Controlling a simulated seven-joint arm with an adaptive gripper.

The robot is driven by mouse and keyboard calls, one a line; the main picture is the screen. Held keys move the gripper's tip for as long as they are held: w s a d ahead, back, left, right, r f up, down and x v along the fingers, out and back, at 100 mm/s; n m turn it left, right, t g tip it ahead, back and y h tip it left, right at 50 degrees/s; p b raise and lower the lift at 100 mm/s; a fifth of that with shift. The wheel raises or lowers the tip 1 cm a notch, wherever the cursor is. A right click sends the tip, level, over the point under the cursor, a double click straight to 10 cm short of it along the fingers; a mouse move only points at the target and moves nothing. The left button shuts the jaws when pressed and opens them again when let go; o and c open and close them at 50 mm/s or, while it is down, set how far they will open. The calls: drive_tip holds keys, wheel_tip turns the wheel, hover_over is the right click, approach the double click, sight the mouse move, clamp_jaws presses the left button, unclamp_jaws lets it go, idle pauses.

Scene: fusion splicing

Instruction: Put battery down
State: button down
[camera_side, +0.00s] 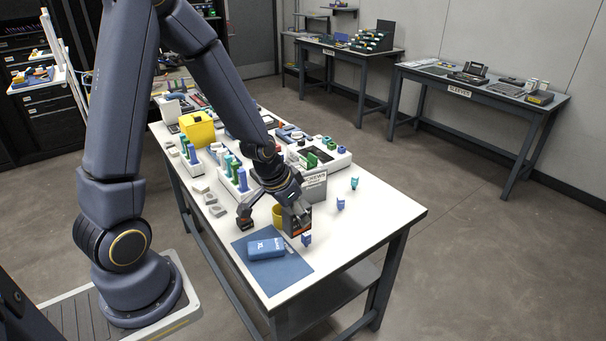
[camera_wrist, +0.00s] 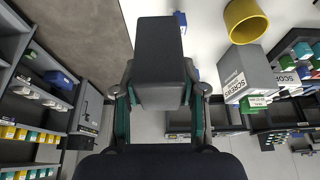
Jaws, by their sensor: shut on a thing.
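My gripper (camera_wrist: 160,92) is shut on a dark grey block, the battery (camera_wrist: 158,50), with one finger on each side of it in the wrist view. In the side view the battery (camera_side: 297,221) is dark with orange near its lower end. My gripper (camera_side: 288,205) holds it over the front part of the white table, close to a small blue piece (camera_side: 306,240). I cannot tell whether the battery's lower end touches the table. A blue case (camera_side: 266,249) marked XL lies on a blue mat (camera_side: 297,272), left of and nearer than the battery.
A yellow cup (camera_wrist: 246,20) and a grey SCREWS box (camera_wrist: 243,72) stand close on the right in the wrist view. Small blue (camera_side: 340,203) and teal (camera_side: 354,183) pieces stand to the right. The table's (camera_side: 385,222) front right corner is bare.

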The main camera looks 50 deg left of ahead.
drive_tip(key=w+f, duration=0.3)
drive_tip(key=w, duration=0.1)
drive_tip(key=w+a+f, duration=0.1)
drive_tip(key=w+f, duration=0.2)
drive_tip(key=w, duration=0.1)
drive_tip(key=w+f, duration=0.3)
drive_tip(key=w, duration=0.2)
drive_tip(key=shift+w+a+f, duration=0.1)
drive_tip(key=shift+a+f, duration=0.1)
drive_tip(key=shift+f, duration=1.6)
drive_tip(key=shift+f, duration=0.1)
drive_tip(key=c, duration=0.7)
unclamp_jaws()
drive_tip(key=shift+o, duration=0.2)
